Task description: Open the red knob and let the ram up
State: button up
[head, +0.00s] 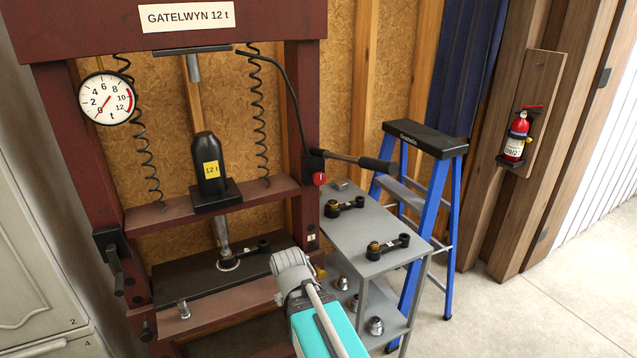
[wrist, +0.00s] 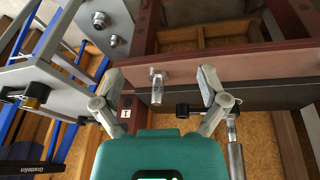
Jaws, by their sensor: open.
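The red knob (head: 319,179) sits on the right post of the dark red press, just below the pump handle's pivot. I cannot make it out in the wrist view. The black jack (head: 209,165), marked 12 t, stands on the press's middle beam. Its silver ram (head: 221,236) reaches down to a ring on a linked part (head: 230,262) on the dark bed plate. The ram also shows in the wrist view (wrist: 236,158). My gripper (wrist: 159,86) is open, its fingers spread in front of the press bed. A metal pin (wrist: 157,88) appears between them.
The pump handle (head: 350,159) sticks out right from the post. A grey shelf cart (head: 375,228) with several metal parts stands beside the press, and a blue stepladder (head: 421,220) behind it. The gauge (head: 107,99) needle points near 0. Clear floor lies at right.

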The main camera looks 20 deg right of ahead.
jog(key=w+d+r+m+t+h+b, duration=0.1)
jog(key=w+d+m+t+h, duration=0.1)
jog(key=w+d+t, duration=0.4)
jog(key=n+t+y+b, duration=0.4)
jog(key=t+b, duration=0.2)
jog(key=t, duration=0.7)
send_near(321, 181)
jog(key=shift+f+v, duration=0.25)
jog(key=shift+v, duration=1.3)
jog(key=shift+w+r, duration=0.1)
jog(key=shift+w, duration=0.15)
jog(key=p+x, duration=0.2)
jog(key=x, duration=0.4)
jog(key=p+x, duration=0.3)
jog(key=x, duration=0.4)
jog(key=shift+w+r, duration=0.1)
jog(key=shift+r, duration=0.2)
